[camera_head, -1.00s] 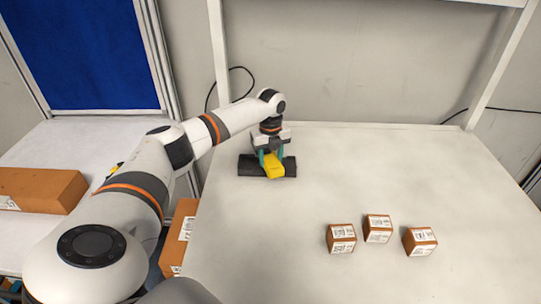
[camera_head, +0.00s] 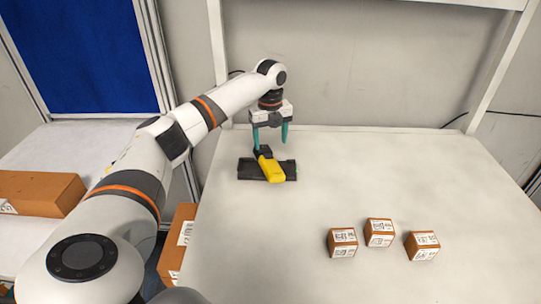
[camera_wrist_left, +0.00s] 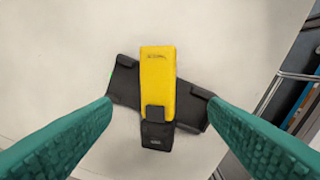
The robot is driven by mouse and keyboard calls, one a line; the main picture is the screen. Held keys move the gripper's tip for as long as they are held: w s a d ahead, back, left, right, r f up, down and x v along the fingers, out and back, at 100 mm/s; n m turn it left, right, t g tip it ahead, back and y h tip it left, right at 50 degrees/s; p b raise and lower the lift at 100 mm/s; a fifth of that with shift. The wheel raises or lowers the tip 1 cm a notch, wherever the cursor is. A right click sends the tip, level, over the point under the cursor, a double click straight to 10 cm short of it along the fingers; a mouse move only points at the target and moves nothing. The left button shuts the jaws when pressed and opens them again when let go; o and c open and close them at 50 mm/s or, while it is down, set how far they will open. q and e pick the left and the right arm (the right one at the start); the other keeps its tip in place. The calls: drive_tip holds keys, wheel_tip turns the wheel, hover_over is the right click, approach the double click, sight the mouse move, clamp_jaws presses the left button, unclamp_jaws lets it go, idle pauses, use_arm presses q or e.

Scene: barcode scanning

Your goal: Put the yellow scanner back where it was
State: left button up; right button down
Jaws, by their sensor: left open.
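The yellow scanner (camera_head: 271,169) lies on its black holder (camera_head: 288,171) at the back left of the white table. In the left wrist view the scanner (camera_wrist_left: 158,80) lies across the holder (camera_wrist_left: 126,82), its black end toward the bottom of the picture. My left gripper (camera_head: 270,142) hangs above the scanner, pointing down, with its teal fingers apart and nothing between them. In the left wrist view the open fingers (camera_wrist_left: 160,115) stand on either side of the scanner, clear of it. My right gripper is not in view.
Three small brown boxes with labels, a left one (camera_head: 342,242), a middle one (camera_head: 379,232) and a right one (camera_head: 422,245), stand on the table (camera_head: 250,250). Larger brown boxes (camera_head: 40,193) (camera_head: 178,243) are at the left. The table's middle is clear.

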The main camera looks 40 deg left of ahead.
use_arm(q)
drive_tip(key=shift+r, duration=2.2)
